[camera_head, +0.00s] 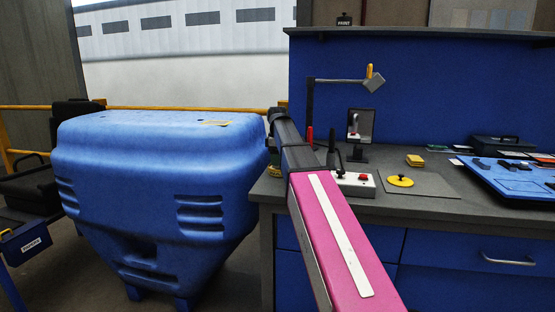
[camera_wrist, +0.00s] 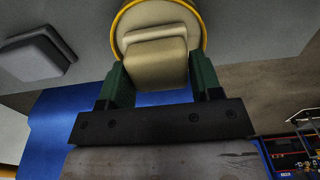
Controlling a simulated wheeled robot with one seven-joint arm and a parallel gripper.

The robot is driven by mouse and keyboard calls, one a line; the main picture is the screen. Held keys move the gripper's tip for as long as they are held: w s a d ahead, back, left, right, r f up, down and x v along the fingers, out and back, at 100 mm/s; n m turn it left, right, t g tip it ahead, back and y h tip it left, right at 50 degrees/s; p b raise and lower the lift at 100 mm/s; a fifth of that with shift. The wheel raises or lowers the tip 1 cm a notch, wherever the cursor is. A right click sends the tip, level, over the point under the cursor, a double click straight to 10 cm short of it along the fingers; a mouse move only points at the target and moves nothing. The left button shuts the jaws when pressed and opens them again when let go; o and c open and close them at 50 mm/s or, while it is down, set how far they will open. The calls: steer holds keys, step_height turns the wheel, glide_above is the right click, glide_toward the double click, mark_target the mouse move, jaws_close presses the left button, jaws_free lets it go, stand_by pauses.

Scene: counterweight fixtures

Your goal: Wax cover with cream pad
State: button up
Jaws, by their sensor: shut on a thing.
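The cover is a big blue moulded shell (camera_head: 160,165) at the left of the head view, with slots low on its sides and a small yellowish patch (camera_head: 217,123) on top. In the wrist view my gripper (camera_wrist: 161,78) has its two green fingers shut on the block-shaped grip of the cream pad (camera_wrist: 155,18), which is round with a yellow rim. In the head view the arm reaches to the cover's right edge; the gripper is mostly hidden there. I cannot tell whether the pad touches the cover. A yellow disc with a knob (camera_head: 400,181) lies on the bench.
The grey-topped blue bench (camera_head: 420,208) stands right of the cover. It bears a lamp (camera_head: 345,82), a white box with a red button (camera_head: 352,184), a yellow block (camera_head: 415,160) and a blue tray (camera_head: 480,175). A yellow rail (camera_head: 28,107) runs behind the cover.

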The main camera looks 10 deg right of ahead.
steer(key=shift+f, duration=0.55)
stand_by(1.4)
steer(key=shift+r, duration=0.1)
steer(key=shift+r, duration=3.45)
steer(key=shift+s, duration=0.1)
